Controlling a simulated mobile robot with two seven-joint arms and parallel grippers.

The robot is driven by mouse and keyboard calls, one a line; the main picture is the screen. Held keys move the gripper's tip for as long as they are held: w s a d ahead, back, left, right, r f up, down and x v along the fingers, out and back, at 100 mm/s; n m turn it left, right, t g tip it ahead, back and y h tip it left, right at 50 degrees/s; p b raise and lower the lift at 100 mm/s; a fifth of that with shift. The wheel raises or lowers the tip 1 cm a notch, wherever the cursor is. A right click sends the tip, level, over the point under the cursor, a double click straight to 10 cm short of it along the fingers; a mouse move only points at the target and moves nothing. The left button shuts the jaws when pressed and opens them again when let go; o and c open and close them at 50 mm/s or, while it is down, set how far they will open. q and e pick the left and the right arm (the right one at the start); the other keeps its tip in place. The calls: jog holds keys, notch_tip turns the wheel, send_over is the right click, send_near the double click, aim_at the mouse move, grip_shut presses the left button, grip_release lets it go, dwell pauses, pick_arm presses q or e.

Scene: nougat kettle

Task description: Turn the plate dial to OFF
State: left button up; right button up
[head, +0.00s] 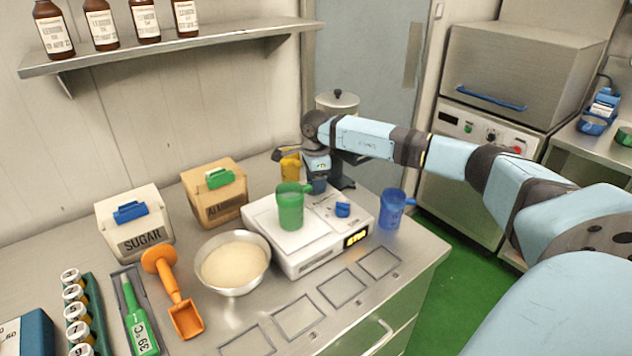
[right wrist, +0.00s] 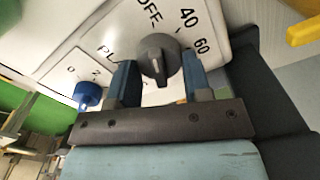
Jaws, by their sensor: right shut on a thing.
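The plate dial (right wrist: 158,60) is a grey knob on the white hot plate unit (head: 298,259). In the right wrist view it sits between the two fingers of my right gripper (right wrist: 158,75), which is shut on it. The marks OFF, 40 and 60 show around the dial on the panel. I cannot tell clearly which mark its pointer faces. In the head view my right gripper (head: 318,186) reaches down at the back of the unit and the dial is hidden. My left gripper is not in view.
A green jug (head: 291,207) stands on the unit, near a blue knob (head: 343,209). A blue jug (head: 392,208) stands to the right and a yellow cup (head: 290,167) behind. A bowl of pale powder (head: 232,288) is at the left. The front counter has bare metal squares.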

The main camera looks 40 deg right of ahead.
jog(key=o, duration=0.9)
jog(key=shift+r, duration=0.1)
notch_tip(320, 180, up, 14)
jog(key=shift+f, duration=0.1)
dwell(0.5)
